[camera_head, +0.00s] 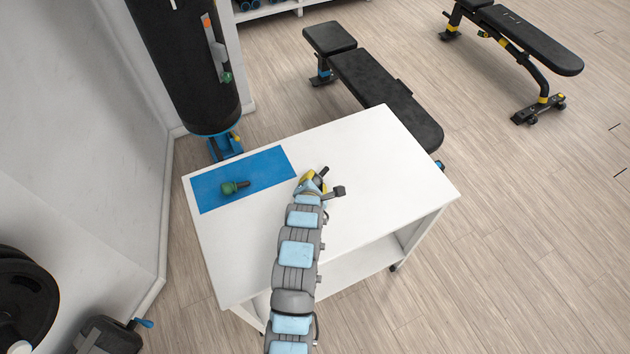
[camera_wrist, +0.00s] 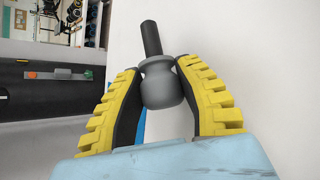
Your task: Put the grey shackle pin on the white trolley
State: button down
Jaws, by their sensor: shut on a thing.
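The grey shackle pin (camera_wrist: 160,85) shows in the wrist view, with a rounded grey head and a dark shaft pointing away. My gripper (camera_wrist: 160,68) is shut on its head, one yellow ridged finger on each side. In the head view my gripper (camera_head: 314,178) is over the middle of the white trolley (camera_head: 375,150). The pin's dark tip (camera_head: 324,171) shows just past the fingers; the rest is hidden by the gripper. I cannot tell whether the pin touches the trolley top.
A blue mat (camera_head: 270,165) covers the trolley's left back part, with a green-headed pin (camera_head: 229,188) lying on it. The right side of the top is clear. A black punching bag (camera_head: 190,70) and a black bench (camera_head: 385,90) stand behind the trolley.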

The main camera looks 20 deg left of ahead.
jog(key=shift+f, duration=0.4)
dwell(0.3)
jog(key=c, duration=0.8)
grip_release()
jog(key=shift+o, duration=0.5)
jog(key=shift+a, duration=0.15)
jog(key=shift+f, duration=0.1)
jog(key=v, duration=1.2)
jog(key=shift+r, duration=0.25)
jog(key=shift+w, duration=0.15)
